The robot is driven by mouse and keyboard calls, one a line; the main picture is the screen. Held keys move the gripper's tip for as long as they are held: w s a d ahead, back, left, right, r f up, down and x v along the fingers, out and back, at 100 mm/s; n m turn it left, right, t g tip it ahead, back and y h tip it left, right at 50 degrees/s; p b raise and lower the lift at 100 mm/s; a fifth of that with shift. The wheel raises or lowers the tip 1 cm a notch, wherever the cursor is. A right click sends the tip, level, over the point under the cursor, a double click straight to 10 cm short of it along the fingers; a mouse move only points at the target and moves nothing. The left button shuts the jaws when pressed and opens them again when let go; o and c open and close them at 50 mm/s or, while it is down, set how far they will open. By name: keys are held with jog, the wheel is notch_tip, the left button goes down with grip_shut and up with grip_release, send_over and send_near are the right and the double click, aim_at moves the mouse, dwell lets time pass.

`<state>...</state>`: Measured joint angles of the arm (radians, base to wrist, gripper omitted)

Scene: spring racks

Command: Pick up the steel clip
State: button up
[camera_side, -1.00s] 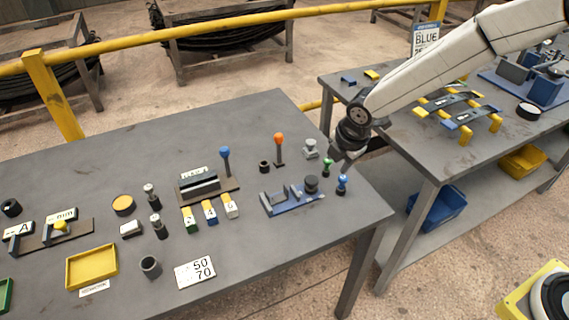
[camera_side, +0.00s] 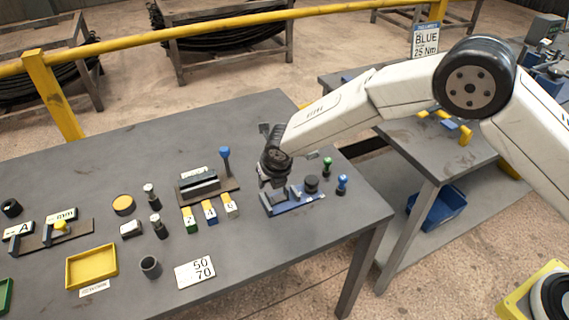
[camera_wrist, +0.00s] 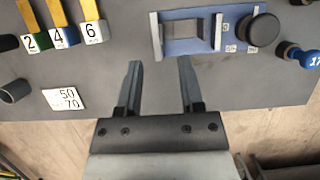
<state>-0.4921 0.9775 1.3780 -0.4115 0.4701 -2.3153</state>
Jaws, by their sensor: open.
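My gripper (camera_side: 272,182) hangs over the right part of the near table, by the left end of a blue fixture (camera_side: 290,209). In the wrist view my gripper (camera_wrist: 160,64) is open, with nothing between its fingers. The blue fixture (camera_wrist: 193,46) lies just beyond the fingertips, up and to the right. A grey steel piece with upright ends (camera_wrist: 218,32) sits on its left part and may be the steel clip; I cannot be sure. A black round knob (camera_wrist: 258,30) is on its right part. In the side view my gripper partly hides the steel piece.
Blue (camera_side: 342,183) and green (camera_side: 327,165) knobbed pieces stand right of the fixture. Numbered blocks (camera_side: 210,213), a rack with a dark bar (camera_side: 200,187) and a tall blue-knobbed lever (camera_side: 225,160) are to the left. The front right table area is clear.

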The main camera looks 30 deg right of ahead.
aim_at(266, 192)
jog(key=shift+x, duration=1.3)
jog(key=shift+x, duration=2.6)
grip_shut()
